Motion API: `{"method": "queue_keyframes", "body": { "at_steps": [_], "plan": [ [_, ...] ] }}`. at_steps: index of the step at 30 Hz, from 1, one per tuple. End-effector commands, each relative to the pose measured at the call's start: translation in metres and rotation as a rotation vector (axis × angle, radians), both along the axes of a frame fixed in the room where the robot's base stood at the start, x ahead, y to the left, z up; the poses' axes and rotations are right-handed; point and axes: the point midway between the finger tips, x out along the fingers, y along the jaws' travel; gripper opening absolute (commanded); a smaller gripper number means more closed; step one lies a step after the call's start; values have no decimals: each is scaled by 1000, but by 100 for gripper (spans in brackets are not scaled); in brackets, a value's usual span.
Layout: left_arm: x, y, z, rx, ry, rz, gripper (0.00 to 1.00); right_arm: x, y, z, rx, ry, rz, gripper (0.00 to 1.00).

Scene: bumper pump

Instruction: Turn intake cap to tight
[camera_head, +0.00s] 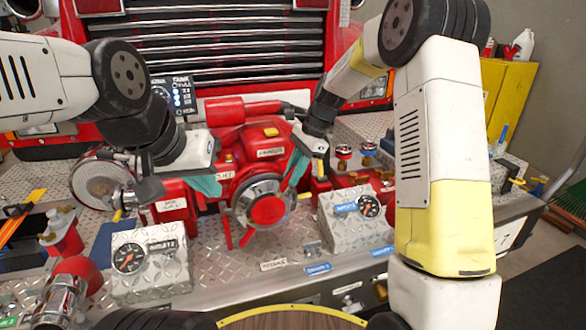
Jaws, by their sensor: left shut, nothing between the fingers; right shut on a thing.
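The intake cap (268,211) is a round cap with a red centre and a silver ring, on the front of the red pump (262,150). Red lugs stick out at its lower left. My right gripper (293,178) reaches down from the upper right, with teal fingers shut at the cap's upper right rim. The exact grip point is small and partly hidden. My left gripper (208,186) is shut and empty, left of the cap and in front of the pump's left side. Whether it touches the pump cannot be told.
Gauge boxes stand at left (150,268) and right (352,216) on the diamond-plate bumper (240,275). A large round silver fitting (100,187) is at the left. A red-topped fitting (70,285) stands at front left. A yellow cabinet (508,95) is at the back right.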

Motion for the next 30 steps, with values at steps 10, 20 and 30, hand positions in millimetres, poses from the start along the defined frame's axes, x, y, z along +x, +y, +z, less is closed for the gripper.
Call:
{"method": "queue_keyframes", "body": {
  "at_steps": [10, 20, 30],
  "plan": [
    [0, 0, 0, 0, 0, 0, 0, 8, -25, -24, 229, 79, -8, 0],
    [0, 0, 0, 0, 0, 0, 0, 12, -37, -43, 408, 130, -1, 0],
    [0, 0, 0, 0, 0, 0, 0, 12, -37, -44, 406, 131, -4, 34]
  ]
}}
